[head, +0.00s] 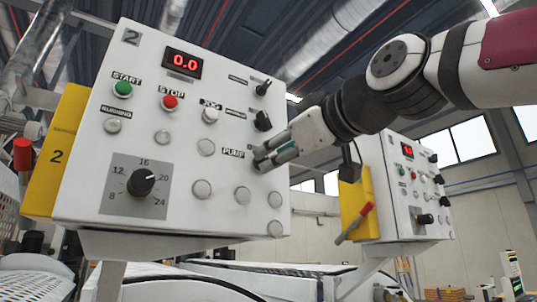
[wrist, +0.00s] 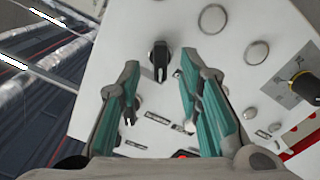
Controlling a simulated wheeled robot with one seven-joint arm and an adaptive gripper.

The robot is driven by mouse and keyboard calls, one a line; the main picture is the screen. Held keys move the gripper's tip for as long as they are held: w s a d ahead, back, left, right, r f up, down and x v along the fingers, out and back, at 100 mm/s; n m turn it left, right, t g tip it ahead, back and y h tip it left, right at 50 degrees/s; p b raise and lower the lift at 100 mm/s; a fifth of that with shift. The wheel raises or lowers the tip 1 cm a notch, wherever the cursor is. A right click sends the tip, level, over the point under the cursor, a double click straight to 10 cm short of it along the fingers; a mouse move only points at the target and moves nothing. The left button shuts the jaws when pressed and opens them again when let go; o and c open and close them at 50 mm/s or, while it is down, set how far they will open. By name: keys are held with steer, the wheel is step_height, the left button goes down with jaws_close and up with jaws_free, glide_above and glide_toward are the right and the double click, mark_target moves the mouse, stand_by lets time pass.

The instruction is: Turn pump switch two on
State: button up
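Panel two (head: 90,190) is a white box marked 2. Its PUMP label (head: 233,152) sits left of my gripper (head: 264,158), which reaches in from the right close to the panel face. The gripper hides the pump switch in the head view. In the wrist view, a black knob that appears to be the pump switch (wrist: 160,60) lies between the tips of my gripper (wrist: 160,72). Its pointer lies roughly up-down in that picture. The green-padded fingers are open, with visible gaps on both sides of the knob. I cannot tell the exact depth to it.
Other black switches (head: 263,121) sit above on the same panel. START (head: 123,88) and STOP (head: 170,102) buttons and a speed dial (head: 143,182) are further left. A second panel (head: 410,205) with a red-handled lever (head: 355,222) stands behind on the right.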

steer(key=shift+x, duration=1.7)
jaws_close()
steer(key=shift+f+m, duration=0.1)
steer(key=shift+m, duration=0.3)
steer(key=m+b, duration=0.1)
steer(key=m, duration=1)
